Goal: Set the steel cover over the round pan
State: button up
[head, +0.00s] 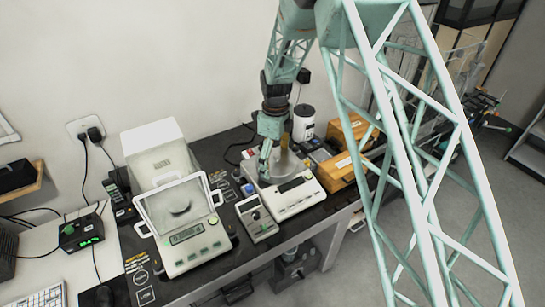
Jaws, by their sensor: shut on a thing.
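My gripper (267,160) points down over the right-hand white balance (297,199) and is shut. A grey, steel-coloured cover (289,166) is right beside its fingers, over the top of that balance. The cover appears to be what the fingers hold, but the contact is too small to see clearly. The round pan of this balance cannot be made out under the cover and gripper. I cannot tell whether the cover rests on the balance or hangs just above it.
A larger balance (187,238) with a raised clear shield stands left. A small grey device (257,219) sits between the balances. A white canister (303,122) and wooden boxes (340,170) stand behind and right. My lattice arm link crosses the right side.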

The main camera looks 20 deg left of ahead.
aim_at(273, 149)
jog(key=shift+w+a+f+p, duration=0.1)
jog(key=shift+w+a, duration=0.4)
jog(key=shift+w, duration=0.5)
jog(key=shift+w+a+f+p, duration=0.15)
jog(key=shift+w+a, duration=0.4)
jog(key=shift+w, duration=0.4)
jog(key=shift+w+a+f+p, duration=0.1)
jog(key=shift+w+a, duration=0.4)
jog(key=shift+w, duration=0.5)
jog(key=shift+f, duration=1.7)
jog(key=shift+f, duration=0.1)
jog(key=o, duration=0.7)
jog(key=shift+c, duration=0.2)
jog(key=shift+r, duration=6.1)
